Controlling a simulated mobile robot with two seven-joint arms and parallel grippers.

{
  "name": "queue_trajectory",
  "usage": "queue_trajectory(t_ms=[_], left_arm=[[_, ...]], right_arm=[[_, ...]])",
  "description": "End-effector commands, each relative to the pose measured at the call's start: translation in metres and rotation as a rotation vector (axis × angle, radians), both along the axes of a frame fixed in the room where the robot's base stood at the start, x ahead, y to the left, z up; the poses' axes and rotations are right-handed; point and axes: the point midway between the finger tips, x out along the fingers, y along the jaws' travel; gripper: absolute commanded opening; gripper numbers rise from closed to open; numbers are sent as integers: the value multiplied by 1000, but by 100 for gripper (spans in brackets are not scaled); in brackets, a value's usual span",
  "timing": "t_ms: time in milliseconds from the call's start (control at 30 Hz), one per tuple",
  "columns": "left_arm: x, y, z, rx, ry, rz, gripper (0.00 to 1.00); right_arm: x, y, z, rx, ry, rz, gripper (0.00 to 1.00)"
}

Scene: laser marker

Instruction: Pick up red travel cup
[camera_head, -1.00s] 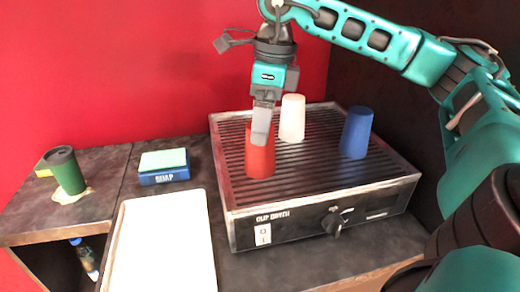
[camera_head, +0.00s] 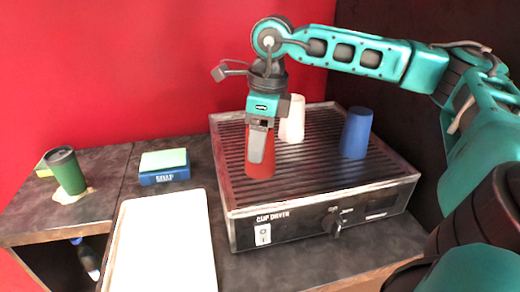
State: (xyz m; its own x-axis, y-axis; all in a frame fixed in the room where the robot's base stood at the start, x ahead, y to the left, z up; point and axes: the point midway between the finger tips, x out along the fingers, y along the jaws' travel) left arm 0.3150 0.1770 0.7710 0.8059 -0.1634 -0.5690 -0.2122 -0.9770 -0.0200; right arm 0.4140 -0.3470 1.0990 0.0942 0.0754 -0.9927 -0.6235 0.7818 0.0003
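The red travel cup (camera_head: 260,171) stands upside down near the front left of the ribbed top of the cup dryer (camera_head: 310,212). My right gripper (camera_head: 259,153) comes down over it from above. One grey finger lies in front of the cup's near side and covers part of it. The other finger is hidden, so I cannot tell whether the gripper is closed on the cup. The cup rests on the rack. My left gripper is not in view.
A white cup (camera_head: 292,120) stands just behind the gripper and a blue cup (camera_head: 356,133) stands to the right. A green lidded cup (camera_head: 66,172), a blue-green sponge box (camera_head: 164,167) and a white tray (camera_head: 160,240) are to the left. A red wall stands behind.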

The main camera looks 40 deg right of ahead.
Motion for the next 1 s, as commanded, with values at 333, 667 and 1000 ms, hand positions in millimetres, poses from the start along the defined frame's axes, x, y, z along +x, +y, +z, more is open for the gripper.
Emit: queue_trajectory(t_ms=[333, 667, 1000], left_arm=[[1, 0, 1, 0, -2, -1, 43], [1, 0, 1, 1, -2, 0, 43], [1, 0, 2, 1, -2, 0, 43]], right_arm=[[0, 0, 0, 0, 0, 0, 30], [0, 0, 3, 0, -1, 0, 27], [1, 1, 47, 1, -7, 1, 27]])
